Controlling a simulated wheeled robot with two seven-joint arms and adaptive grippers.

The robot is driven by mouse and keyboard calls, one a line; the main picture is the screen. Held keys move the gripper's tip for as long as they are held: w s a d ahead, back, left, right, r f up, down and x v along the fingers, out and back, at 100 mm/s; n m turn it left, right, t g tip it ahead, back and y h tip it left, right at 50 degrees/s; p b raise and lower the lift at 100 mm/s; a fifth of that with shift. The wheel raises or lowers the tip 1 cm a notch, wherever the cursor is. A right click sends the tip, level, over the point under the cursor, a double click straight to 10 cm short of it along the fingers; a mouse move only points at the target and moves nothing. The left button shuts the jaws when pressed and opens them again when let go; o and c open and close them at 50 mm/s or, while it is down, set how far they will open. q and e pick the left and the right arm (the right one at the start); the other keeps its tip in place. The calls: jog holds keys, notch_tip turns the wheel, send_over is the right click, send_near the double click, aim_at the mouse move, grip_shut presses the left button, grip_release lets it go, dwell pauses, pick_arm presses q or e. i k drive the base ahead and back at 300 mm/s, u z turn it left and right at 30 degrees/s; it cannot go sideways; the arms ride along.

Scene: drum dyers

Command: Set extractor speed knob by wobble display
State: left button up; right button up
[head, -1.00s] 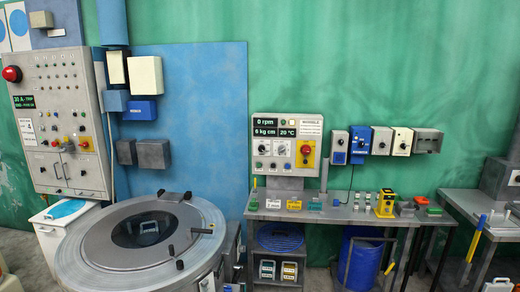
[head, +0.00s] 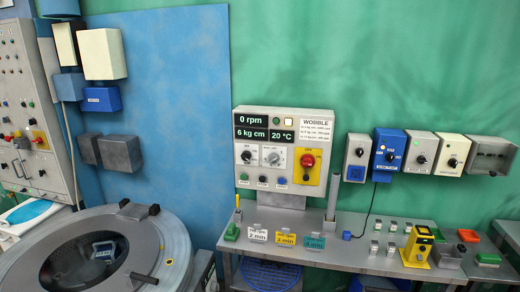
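The extractor control panel (head: 283,160) stands on the bench against the green wall. Its wobble display (head: 264,134) reads 6 kg cm and 20 °C, below a speed display (head: 253,120) reading 0 rpm. A white WOBBLE card (head: 318,125) with lines of small print is at the upper right. Two round knobs sit side by side under the displays, a left knob (head: 246,157) and a right knob (head: 273,158); their small labels are hard to read. A red emergency button (head: 308,160) sits on a yellow plate. Neither of my grippers is in view.
The grey bench (head: 345,255) holds white, yellow and teal tags, small metal blocks and a yellow device (head: 418,245). Several wall boxes, one blue (head: 388,155), hang right of the panel.

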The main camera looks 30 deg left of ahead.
aim_at(246, 156)
jog(key=i, duration=1.05)
jog(key=u, duration=1.95)
